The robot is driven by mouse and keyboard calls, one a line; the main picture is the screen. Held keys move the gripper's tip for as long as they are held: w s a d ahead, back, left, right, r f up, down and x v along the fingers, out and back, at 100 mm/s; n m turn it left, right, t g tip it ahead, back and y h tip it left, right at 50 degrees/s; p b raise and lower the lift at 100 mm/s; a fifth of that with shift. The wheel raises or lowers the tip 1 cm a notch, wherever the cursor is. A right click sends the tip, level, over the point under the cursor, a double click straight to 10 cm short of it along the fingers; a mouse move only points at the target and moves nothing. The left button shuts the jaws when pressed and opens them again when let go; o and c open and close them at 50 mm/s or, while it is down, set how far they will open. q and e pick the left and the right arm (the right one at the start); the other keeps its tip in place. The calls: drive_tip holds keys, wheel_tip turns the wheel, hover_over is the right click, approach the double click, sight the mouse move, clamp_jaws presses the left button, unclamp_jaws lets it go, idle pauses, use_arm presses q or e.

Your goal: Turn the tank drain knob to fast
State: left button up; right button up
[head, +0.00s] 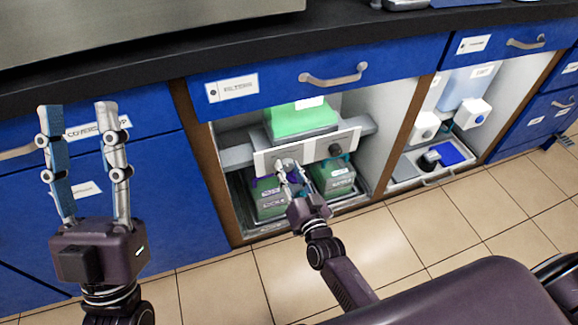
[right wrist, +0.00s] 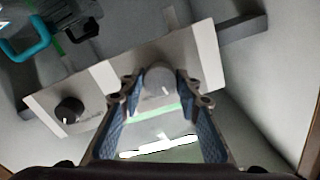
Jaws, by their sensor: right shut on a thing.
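A pale control panel (head: 310,150) is mounted inside the open cabinet bay; it also shows tilted in the right wrist view (right wrist: 110,75). It carries a grey knob (right wrist: 158,82) and a black knob (right wrist: 69,110); the black one is at the right of the panel in the head view (head: 335,150). My right gripper (head: 287,168) is at the panel's left part, shut on the grey knob with one finger on each side. The panel lettering is too small to read. My left gripper (head: 78,110) is open and empty before the blue drawers.
A green-filled tank (head: 300,121) is above the panel; green-labelled containers (head: 268,200) stand below it in a tray. A drawer handle (head: 333,76) juts out above the bay. Another open bay at right holds white bottles (head: 472,114). The tiled floor (head: 430,245) in front is clear.

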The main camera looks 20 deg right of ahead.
drive_tip(key=m+p, duration=0.1)
drive_tip(key=m, duration=0.2)
drive_tip(key=shift+m, duration=2.6)
use_arm(q)
drive_tip(key=w+f+g+y, duration=0.1)
drive_tip(key=w+f+g, duration=0.2)
drive_tip(key=w+f, duration=0.1)
drive_tip(key=shift+w+d+f, duration=0.2)
drive_tip(key=shift+d+f, duration=0.05)
drive_tip(key=shift+d, duration=0.05)
use_arm(e)
drive_tip(key=shift+m, duration=1.2)
use_arm(q)
drive_tip(key=shift+s+r, duration=0.1)
drive_tip(key=shift+r, duration=0.1)
use_arm(e)
drive_tip(key=shift+m, duration=0.3)
drive_tip(key=o, duration=1.2)
drive_tip(key=shift+c, duration=0.2)
use_arm(q)
drive_tip(key=shift+r, duration=0.1)
